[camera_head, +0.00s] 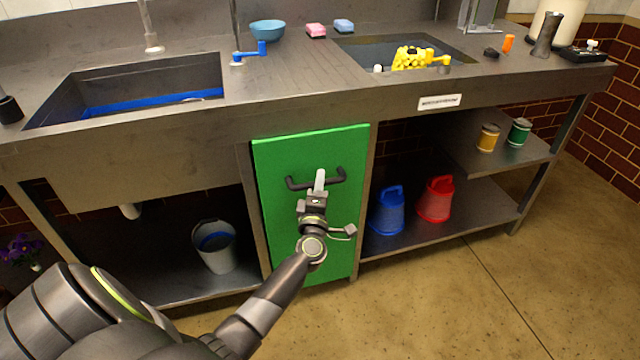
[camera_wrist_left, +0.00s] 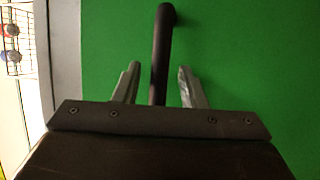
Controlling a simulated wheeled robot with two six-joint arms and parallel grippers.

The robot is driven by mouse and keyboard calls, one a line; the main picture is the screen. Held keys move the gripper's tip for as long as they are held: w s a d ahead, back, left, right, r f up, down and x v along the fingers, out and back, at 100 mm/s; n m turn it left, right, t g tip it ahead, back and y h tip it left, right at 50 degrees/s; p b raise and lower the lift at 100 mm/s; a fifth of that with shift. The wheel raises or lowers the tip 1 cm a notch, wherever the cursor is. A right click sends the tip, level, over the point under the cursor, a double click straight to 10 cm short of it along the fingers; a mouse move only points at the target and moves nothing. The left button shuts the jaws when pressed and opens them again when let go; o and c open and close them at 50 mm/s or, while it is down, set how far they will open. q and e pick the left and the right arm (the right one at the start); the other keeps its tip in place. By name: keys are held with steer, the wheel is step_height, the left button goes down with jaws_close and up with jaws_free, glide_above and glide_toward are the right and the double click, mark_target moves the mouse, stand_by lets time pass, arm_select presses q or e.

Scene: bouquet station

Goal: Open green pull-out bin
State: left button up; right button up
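The green pull-out bin (camera_head: 285,235) has a flat green front set under the counter, flush between the side posts. A dark bar handle (camera_head: 298,185) runs across its upper part. My left gripper (camera_head: 320,182) is at the middle of the handle. In the left wrist view, the handle (camera_wrist_left: 163,50) passes between the two fingers of the left gripper (camera_wrist_left: 157,88), which stand apart with a gap on each side of it. The green front (camera_wrist_left: 240,50) fills the background there. My right gripper is not in view.
The counter (camera_head: 300,95) overhangs the bin. Left of it a grey bucket (camera_head: 214,245) stands on the lower shelf. To the right are a blue bucket (camera_head: 388,212) and a red bucket (camera_head: 436,200). The floor (camera_head: 430,300) in front is clear.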

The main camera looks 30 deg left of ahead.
arm_select(q)
steer(key=shift+w+a+r, duration=0.1)
steer(key=shift+w+a, duration=0.15)
steer(key=shift+w, duration=0.15)
jaws_close()
